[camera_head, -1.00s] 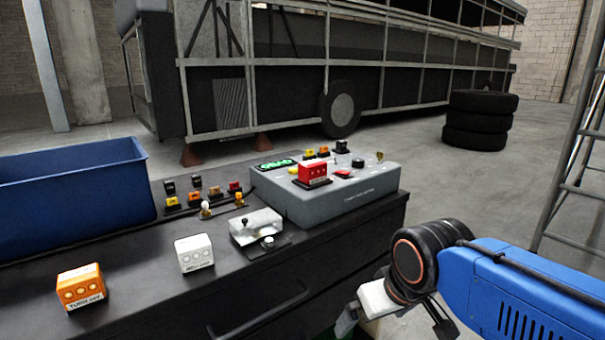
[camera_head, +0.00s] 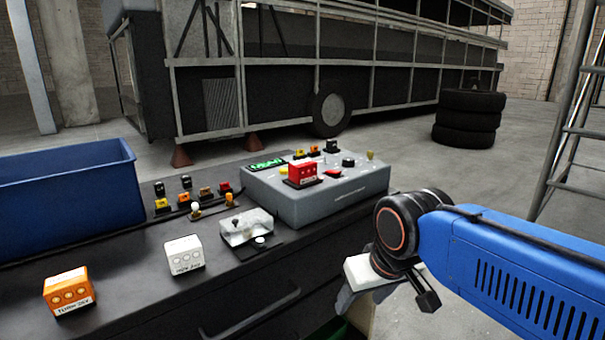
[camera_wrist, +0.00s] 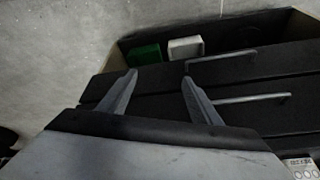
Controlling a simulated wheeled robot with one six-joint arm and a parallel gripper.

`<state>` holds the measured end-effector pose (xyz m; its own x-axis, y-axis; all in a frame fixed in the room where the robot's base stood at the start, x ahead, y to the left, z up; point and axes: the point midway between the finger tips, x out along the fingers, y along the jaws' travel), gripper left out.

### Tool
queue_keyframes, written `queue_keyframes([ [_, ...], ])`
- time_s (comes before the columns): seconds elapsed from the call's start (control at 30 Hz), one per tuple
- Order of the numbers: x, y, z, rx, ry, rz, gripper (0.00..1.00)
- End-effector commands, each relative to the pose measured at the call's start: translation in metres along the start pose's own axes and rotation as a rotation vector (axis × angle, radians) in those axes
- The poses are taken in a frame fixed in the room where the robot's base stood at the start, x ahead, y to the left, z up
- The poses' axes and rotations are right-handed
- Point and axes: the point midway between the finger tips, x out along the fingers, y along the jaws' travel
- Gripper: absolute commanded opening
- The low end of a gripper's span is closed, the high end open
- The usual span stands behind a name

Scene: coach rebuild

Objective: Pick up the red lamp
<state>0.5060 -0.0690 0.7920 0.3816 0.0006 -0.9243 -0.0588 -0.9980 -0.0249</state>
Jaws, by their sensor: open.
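The red lamp does not show in the wrist view.
A white block (camera_head: 184,255) and an orange block (camera_head: 70,291) stand on the bench (camera_head: 125,265). A clear-covered switch unit (camera_head: 247,228) and several small switches lie near the control box. A blue bin (camera_head: 65,200) fills the back left. A ladder (camera_head: 570,120) stands right.

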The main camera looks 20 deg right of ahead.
Motion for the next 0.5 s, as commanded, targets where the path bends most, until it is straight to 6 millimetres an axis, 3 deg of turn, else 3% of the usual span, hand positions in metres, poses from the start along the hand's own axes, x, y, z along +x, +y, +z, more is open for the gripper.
queue_keyframes([
  [0.2,-0.058,-0.007,-0.08,0.188,-0.061,0.008,0.58],
  [0.5,-0.127,-0.018,-0.186,0.47,-0.15,0.043,0.58],
])
